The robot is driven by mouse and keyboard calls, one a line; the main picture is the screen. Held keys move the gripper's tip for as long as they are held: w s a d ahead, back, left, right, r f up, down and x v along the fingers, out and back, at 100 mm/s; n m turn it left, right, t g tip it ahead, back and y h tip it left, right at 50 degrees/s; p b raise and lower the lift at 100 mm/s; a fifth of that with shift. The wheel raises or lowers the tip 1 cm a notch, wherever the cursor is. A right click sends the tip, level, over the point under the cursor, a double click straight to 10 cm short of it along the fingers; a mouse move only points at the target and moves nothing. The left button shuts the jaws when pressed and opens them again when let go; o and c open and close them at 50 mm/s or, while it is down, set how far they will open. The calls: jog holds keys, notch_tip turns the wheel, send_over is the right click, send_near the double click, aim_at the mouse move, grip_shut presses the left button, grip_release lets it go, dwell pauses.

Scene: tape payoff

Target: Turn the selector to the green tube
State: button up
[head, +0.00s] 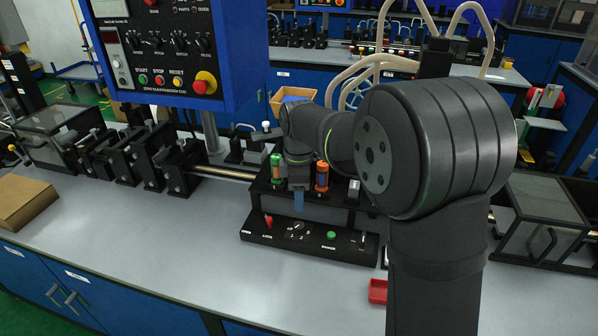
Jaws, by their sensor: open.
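The likely selector is a small dial (297,228) with white marks around it on the sloped black panel (262,238). Its pointing direction is too small to read. A green tube (276,166) stands upright in the black rack behind the panel, at its left. An orange tube (321,176) stands to the right. My gripper (298,190) is open and points down in front of the rack, above and apart from the dial. A blue piece (299,203) shows at its lower end; I cannot tell whether it is a fingertip. My arm hides part of the rack's back.
A red knob (268,221) and a green button (331,235) flank the dial. A grey piece (353,190) stands at the rack's right. A red tray (378,291) lies front right. A control box (160,50) hangs upper left.

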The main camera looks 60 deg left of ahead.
notch_tip(320, 180, up, 7)
send_over(299, 225)
dwell(0.8)
notch_tip(299, 225, down, 17)
jog(key=shift+f, duration=0.2)
dwell(0.4)
